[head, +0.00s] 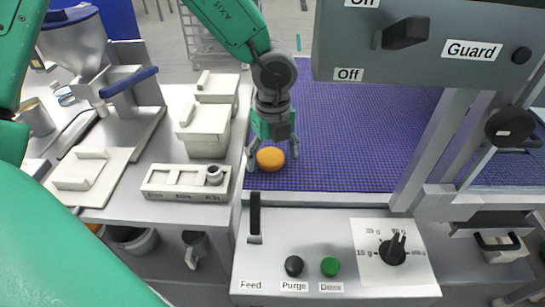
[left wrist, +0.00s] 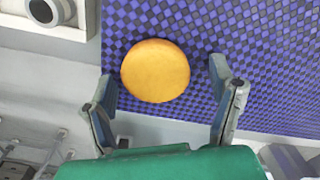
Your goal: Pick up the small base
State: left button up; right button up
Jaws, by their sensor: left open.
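The small base is a round orange-yellow disc (head: 270,158) lying on the purple checkered belt near its left front corner. In the left wrist view the disc (left wrist: 155,71) shows whole, ahead of the fingertips and between their lines. My left gripper (head: 272,155) comes down over it from above, with a finger on each side. My right gripper is not in view.
A grey guard panel (head: 425,40) overhangs the belt (head: 345,135) at upper right. A control box (head: 320,240) with a black lever (head: 255,215) stands in front. A label tray (head: 186,182) and white lidded containers (head: 205,130) stand to the left. The belt right of the disc is clear.

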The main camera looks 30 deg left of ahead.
pick_arm(q)
jog(key=c, duration=0.9)
jog(key=shift+a, duration=0.15)
jog(key=shift+a, duration=0.15)
